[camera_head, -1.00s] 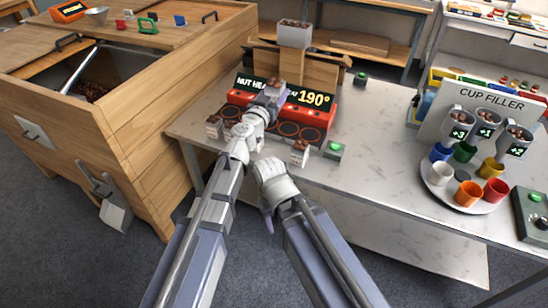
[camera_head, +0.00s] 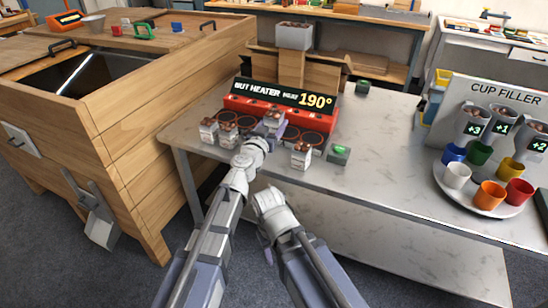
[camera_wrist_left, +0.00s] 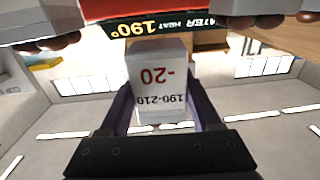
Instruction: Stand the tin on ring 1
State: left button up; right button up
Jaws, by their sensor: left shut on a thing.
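My left gripper (camera_head: 271,122) is shut on a pale tin (camera_wrist_left: 160,82). In the left wrist view the tin is between the fingers, with "-20" in red and "190-210" upside down on its face. In the head view the held tin is at the front of the red nut heater (camera_head: 235,103), over or among its dark rings; I cannot tell whether it touches one. Ring numbers cannot be read. The heater's sign reads 190°. My right gripper (camera_head: 265,240) hangs in front of the table, its fingers unclear.
Two tins (camera_head: 208,130) (camera_head: 228,136) stand left of my left gripper, and another tin (camera_head: 301,156) stands to its right beside a green-button box (camera_head: 338,154). A cup filler (camera_head: 500,95) and a tray of coloured cups (camera_head: 497,208) are at the right. The middle tabletop is clear.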

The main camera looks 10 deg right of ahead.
pick_arm(q)
jog(key=shift+f+b, duration=4.55)
jog(key=shift+f, duration=0.2)
jog(key=shift+f, duration=0.1)
jog(key=shift+f+b, duration=0.15)
jog(key=shift+b, duration=0.15)
jog(key=o, duration=1.5)
